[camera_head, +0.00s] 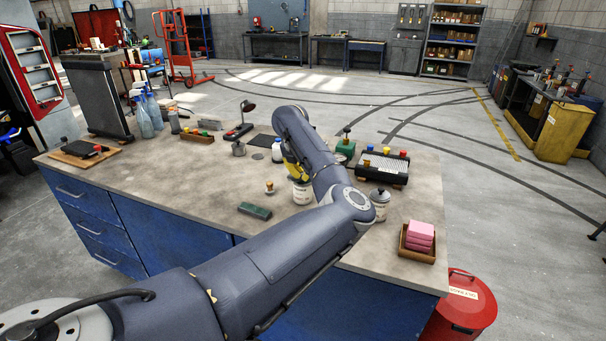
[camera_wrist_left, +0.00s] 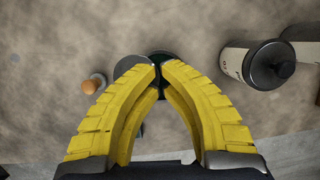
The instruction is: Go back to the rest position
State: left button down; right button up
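My left arm reaches from the lower left over the workbench (camera_head: 170,185). Its yellow-fingered left gripper (camera_head: 292,168) points down above the bench, partly hidden by my own arm. In the left wrist view, the yellow fingers (camera_wrist_left: 160,66) slant toward each other, with their tips close together. Dark and grey round shapes lie at or behind the tips; I cannot tell whether the fingers touch them. A white jar with a dark knobbed lid (camera_wrist_left: 268,65) stands to the right of the fingers, apart from them. A small wooden-knobbed piece (camera_wrist_left: 92,84) stands to the left. My right gripper is not in view.
A labelled jar (camera_head: 302,194) stands close below the left gripper. A lidded jar (camera_head: 380,205), a black rack (camera_head: 383,169) and a wooden tray (camera_head: 417,253) with pink blocks are to the right. A green block (camera_head: 255,211) lies in front. The bench's front left is clear.

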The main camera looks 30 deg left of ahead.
pick_arm(q)
jog(key=shift+r, duration=3.45)
